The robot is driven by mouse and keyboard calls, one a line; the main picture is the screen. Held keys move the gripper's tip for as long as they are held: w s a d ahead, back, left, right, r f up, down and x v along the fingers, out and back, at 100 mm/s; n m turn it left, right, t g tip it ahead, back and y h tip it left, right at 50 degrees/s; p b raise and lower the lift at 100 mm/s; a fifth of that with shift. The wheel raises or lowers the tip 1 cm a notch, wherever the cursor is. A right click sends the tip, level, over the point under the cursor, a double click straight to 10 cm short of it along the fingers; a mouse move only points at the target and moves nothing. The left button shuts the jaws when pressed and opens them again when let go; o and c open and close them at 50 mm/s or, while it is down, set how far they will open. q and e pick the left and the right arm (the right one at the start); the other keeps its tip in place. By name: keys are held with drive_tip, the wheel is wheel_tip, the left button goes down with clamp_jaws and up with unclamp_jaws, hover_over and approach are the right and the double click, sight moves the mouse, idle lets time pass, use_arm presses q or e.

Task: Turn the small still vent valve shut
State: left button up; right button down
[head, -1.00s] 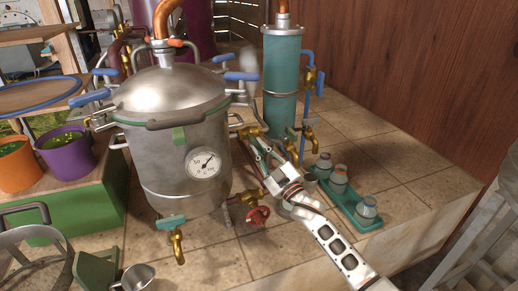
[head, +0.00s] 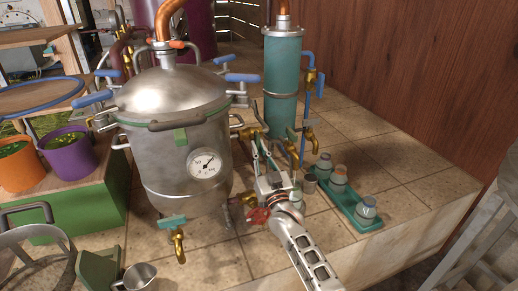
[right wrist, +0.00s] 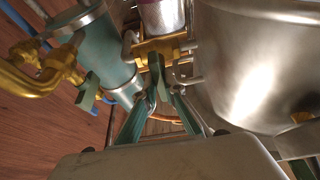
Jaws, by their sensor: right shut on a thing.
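The small still's silver pot (head: 180,150) stands on the tiled counter with a dial gauge on its front. The brass vent valve (head: 250,132) projects from the pot's right side, and its body shows in the right wrist view (right wrist: 160,45). My right gripper (head: 256,142) reaches up to this valve from below right. In the right wrist view its green fingers (right wrist: 158,95) close around the valve's green lever (right wrist: 156,66). The fingers hide part of the lever, so its exact angle is hard to tell. My left gripper is out of view.
A teal condenser column (head: 283,85) with brass taps stands close behind right. A green tray (head: 355,208) of small jars sits right of my arm. A red-handled valve (head: 258,215) lies close beside my right wrist.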

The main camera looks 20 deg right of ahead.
idle(0.4)
drive_tip(key=c, duration=2.1)
unclamp_jaws()
drive_tip(key=shift+c, duration=0.2)
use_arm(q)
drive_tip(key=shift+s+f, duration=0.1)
use_arm(e)
drive_tip(key=v, duration=1.2)
use_arm(q)
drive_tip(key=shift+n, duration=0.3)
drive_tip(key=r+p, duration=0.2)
drive_tip(key=p, duration=0.1)
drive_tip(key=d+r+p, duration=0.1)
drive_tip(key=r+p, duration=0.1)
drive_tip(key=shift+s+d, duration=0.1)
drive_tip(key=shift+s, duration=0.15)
use_arm(e)
drive_tip(key=s+a+f+n+g, duration=0.1)
drive_tip(key=s+f+g, duration=0.3)
drive_tip(key=s+f, duration=0.3)
drive_tip(key=s+f+n+g+y, duration=0.1)
drive_tip(key=s+f+g, duration=0.2)
drive_tip(key=s+f, duration=0.4)
drive_tip(key=s+a+f+n+g+y, duration=0.1)
drive_tip(key=s+f+g, duration=0.3)
drive_tip(key=s, duration=1.3)
wheel_tip(320, 180, down, 3)
drive_tip(key=shift+a+n+g, duration=0.3)
drive_tip(key=shift+a+n, duration=0.05)
drive_tip(key=shift+n, duration=0.25)
